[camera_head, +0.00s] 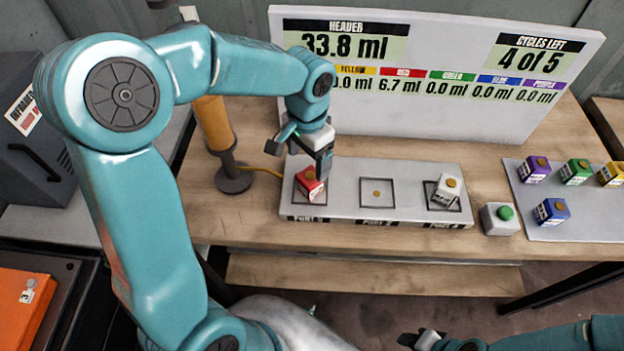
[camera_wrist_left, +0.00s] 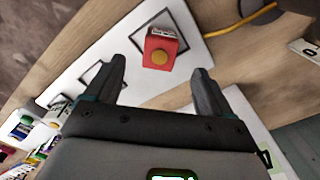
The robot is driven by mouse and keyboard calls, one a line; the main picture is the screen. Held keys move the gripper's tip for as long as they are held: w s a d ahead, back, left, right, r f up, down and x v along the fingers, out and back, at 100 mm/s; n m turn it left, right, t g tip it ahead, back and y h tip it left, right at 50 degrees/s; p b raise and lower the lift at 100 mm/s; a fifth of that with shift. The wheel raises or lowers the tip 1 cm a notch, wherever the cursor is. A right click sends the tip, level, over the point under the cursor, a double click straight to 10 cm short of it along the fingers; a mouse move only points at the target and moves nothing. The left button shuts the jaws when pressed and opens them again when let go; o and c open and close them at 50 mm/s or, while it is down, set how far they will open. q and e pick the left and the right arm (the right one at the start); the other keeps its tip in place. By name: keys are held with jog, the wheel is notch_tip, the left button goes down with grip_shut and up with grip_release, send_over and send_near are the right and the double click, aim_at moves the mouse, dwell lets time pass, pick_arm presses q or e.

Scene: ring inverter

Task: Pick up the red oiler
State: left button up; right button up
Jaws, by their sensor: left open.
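The red oiler (camera_head: 309,182) is a small red and white box with a round gold cap. It sits on the leftmost square of the pale port board (camera_head: 407,215) in the head view. It also shows in the left wrist view (camera_wrist_left: 163,46), beyond the fingertips and roughly between them. My left gripper (camera_head: 322,165) is close above and beside the oiler in the head view. In the left wrist view my left gripper (camera_wrist_left: 161,75) has its two fingers spread with nothing between them. My right gripper (camera_head: 420,338) shows only partly at the bottom edge.
A white oiler (camera_head: 446,188) stands on the right square; the middle square is empty. A green button box (camera_head: 500,218) is beside the board. Purple (camera_head: 534,169), green (camera_head: 575,171), blue (camera_head: 551,211) and yellow (camera_head: 611,174) oilers stand on a right-hand tray. A lamp post (camera_head: 214,125) stands at left, a display panel (camera_head: 440,75) behind.

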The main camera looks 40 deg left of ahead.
aim_at(310, 176)
pick_arm(q)
notch_tip(310, 176, down, 5)
jog(key=shift+w+d+r, duration=0.1)
jog(key=shift+w+r, duration=0.05)
jog(key=f, duration=0.5)
jog(key=shift+w+p, duration=0.3)
jog(key=shift+p, duration=0.1)
jog(key=shift+s+r, duration=0.1)
jog(key=shift+s, duration=0.15)
jog(key=shift+w, duration=0.2)
jog(key=c, duration=1.1)
jog(key=shift+s, duration=0.1)
